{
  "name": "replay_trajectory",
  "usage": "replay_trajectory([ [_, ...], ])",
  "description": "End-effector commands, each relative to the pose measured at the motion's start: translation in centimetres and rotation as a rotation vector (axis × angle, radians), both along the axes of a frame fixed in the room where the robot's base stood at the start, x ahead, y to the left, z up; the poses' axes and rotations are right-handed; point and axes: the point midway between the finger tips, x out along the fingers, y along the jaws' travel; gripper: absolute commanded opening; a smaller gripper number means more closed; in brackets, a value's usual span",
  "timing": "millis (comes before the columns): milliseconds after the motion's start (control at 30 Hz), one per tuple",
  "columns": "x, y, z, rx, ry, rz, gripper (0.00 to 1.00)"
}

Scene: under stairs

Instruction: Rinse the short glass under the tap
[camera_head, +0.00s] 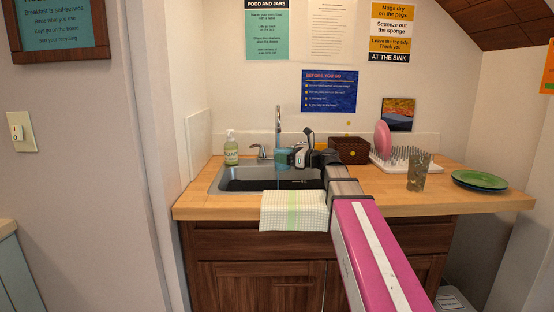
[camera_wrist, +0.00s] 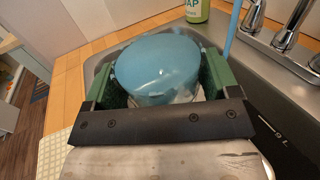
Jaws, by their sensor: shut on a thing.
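My gripper (camera_wrist: 160,85) has its green-padded fingers closed on both sides of a short glass (camera_wrist: 155,65). The glass looks clear low down, with a smooth blue surface across its top. In the head view the glass (camera_head: 284,158) shows as a small teal shape over the sink, partly hidden by my wrist. The tap (camera_head: 278,122) rises behind the sink. A thin blue stream (camera_wrist: 233,30), apparently water, comes down beside the glass near the right finger. I cannot tell whether it enters the glass.
The steel sink (camera_head: 215,182) has a soap bottle (camera_head: 231,148) at its back left. A towel (camera_head: 293,211) hangs over the front edge. To the right are a brown basket (camera_head: 349,150), a drying rack (camera_head: 437,166), another glass (camera_head: 416,173) and green plates (camera_head: 480,180).

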Motion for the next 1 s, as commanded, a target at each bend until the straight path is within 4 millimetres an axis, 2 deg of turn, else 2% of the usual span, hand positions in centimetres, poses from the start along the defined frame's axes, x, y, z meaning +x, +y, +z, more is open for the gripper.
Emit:
replay_trajectory([
  [600, -3.1, -0.3, 2.5, 0.003, -0.001, 0.0, 0.39],
  [1000, -3.2, -0.3, 2.7, 0.002, -0.001, 0.0, 0.39],
])
